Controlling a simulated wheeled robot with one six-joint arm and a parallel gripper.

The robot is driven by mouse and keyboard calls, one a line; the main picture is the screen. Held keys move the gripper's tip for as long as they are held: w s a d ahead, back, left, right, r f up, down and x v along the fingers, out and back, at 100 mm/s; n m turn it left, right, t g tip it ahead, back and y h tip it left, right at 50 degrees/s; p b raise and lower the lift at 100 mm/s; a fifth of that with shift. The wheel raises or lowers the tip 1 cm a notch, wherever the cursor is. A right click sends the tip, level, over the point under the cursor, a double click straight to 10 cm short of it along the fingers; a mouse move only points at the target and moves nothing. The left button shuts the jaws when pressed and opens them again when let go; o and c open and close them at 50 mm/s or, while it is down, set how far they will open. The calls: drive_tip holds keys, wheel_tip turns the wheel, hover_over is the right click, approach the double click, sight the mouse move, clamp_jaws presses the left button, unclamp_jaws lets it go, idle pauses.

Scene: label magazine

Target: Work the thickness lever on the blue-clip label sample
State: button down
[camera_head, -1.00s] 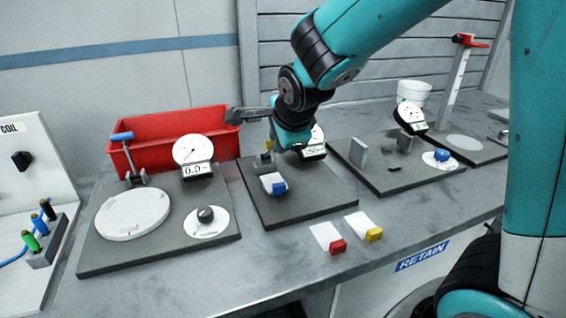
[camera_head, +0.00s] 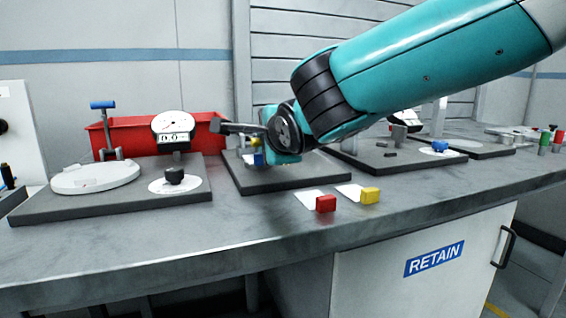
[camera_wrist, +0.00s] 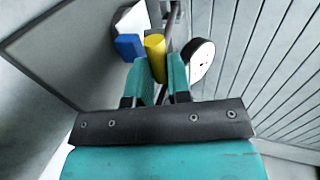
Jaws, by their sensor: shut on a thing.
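The label sample's blue clip (camera_head: 258,159) shows on the middle dark base plate (camera_head: 295,183), just left of my gripper. In the wrist view the blue clip (camera_wrist: 128,46) lies beside a yellow cylindrical lever handle (camera_wrist: 154,46), with the white label (camera_wrist: 131,20) behind it. My gripper (camera_wrist: 161,72) is shut on the yellow handle, its teal fingers on either side. A round gauge (camera_wrist: 200,60) stands to their right. In the head view my wrist hides the gauge and most of the lever.
A left plate (camera_head: 110,206) carries a white disc, a gauge and a black knob. A red bin (camera_head: 133,138) stands behind. Labels with a red clip (camera_head: 326,203) and a yellow clip (camera_head: 370,195) lie in front. Another plate with a blue knob (camera_head: 439,146) is to the right.

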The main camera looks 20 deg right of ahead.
drive_tip(key=shift+f+t+b, duration=0.4)
drive_tip(key=shift+f+b, duration=0.1)
drive_tip(key=shift+b, duration=0.55)
drive_tip(key=c, duration=1.1)
unclamp_jaws()
drive_tip(key=shift+d, duration=0.1)
drive_tip(key=shift+o, duration=0.2)
drive_tip(key=p+v, duration=0.7)
drive_tip(key=v, duration=1)
drive_tip(key=shift+s, duration=0.25)
